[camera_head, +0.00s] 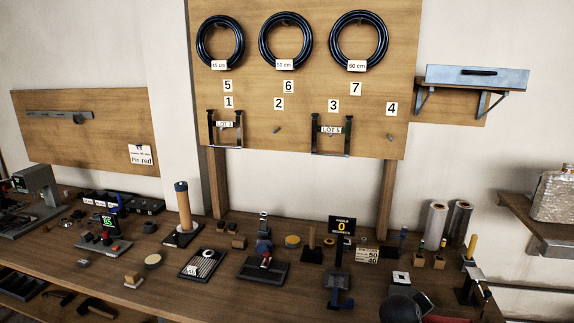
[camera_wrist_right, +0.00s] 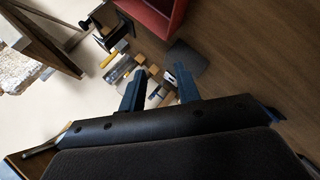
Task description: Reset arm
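My right gripper (camera_wrist_right: 160,72) shows in the right wrist view. Its two dark fingers are spread apart, and I see nothing held between them. Small items and a wood-coloured surface appear beyond the fingers, at some distance. My left gripper is in neither view. In the head view no gripper can be made out clearly. A dark rounded shape stands at the bottom right edge there, and I cannot tell what it is.
A crowded wooden workbench (camera_head: 75,268) holds an angle display (camera_head: 342,226) and a wooden post (camera_head: 184,208). A pegboard (camera_head: 300,110) with black hoses hangs behind. A shelf carries a blue-grey case (camera_head: 477,77). A red box (camera_wrist_right: 160,20) shows in the wrist view.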

